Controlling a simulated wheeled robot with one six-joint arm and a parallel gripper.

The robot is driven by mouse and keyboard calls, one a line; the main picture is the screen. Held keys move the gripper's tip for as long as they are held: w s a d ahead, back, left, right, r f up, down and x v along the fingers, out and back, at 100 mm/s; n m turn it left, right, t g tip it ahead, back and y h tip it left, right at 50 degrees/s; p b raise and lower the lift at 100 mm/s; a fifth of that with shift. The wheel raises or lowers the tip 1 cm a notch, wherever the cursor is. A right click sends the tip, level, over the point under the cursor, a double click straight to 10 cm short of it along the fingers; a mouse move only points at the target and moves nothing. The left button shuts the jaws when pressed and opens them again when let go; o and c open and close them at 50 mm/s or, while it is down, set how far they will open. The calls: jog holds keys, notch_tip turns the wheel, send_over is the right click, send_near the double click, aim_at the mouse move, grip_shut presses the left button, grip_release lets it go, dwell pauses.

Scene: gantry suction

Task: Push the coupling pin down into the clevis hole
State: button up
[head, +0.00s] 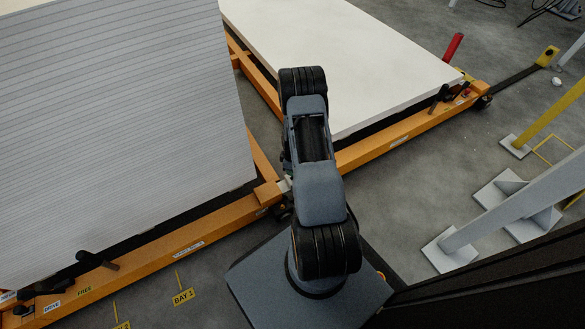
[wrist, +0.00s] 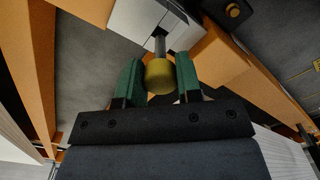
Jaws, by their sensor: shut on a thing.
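The coupling pin (wrist: 159,80) has a yellow round head and a grey shaft. In the wrist view my gripper (wrist: 159,66) has its green fingers on either side of the yellow head, shut on it. The shaft runs from the head to the light grey clevis block (wrist: 135,18), between two orange beams. A length of shaft shows between head and block; how deep its end sits is hidden. In the head view my arm covers the gripper and the pin; only a small pale bit of the clevis (head: 284,185) shows beside the arm.
A tall stack of white boards (head: 110,120) stands on an orange cart (head: 200,230) at left. A lower white stack (head: 340,50) lies on another orange cart (head: 400,132) at right. Grey posts with footplates (head: 450,250) stand at right. Grey floor is open between.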

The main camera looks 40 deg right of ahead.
jog(key=shift+f+b, duration=2.3)
jog(key=shift+f, duration=0.65)
jog(key=o, duration=1)
jog(key=shift+r, duration=0.1)
jog(key=shift+r, duration=0.1)
notch_tip(320, 180, up, 14)
jog(key=p, duration=0.6)
jog(key=shift+p, duration=0.3)
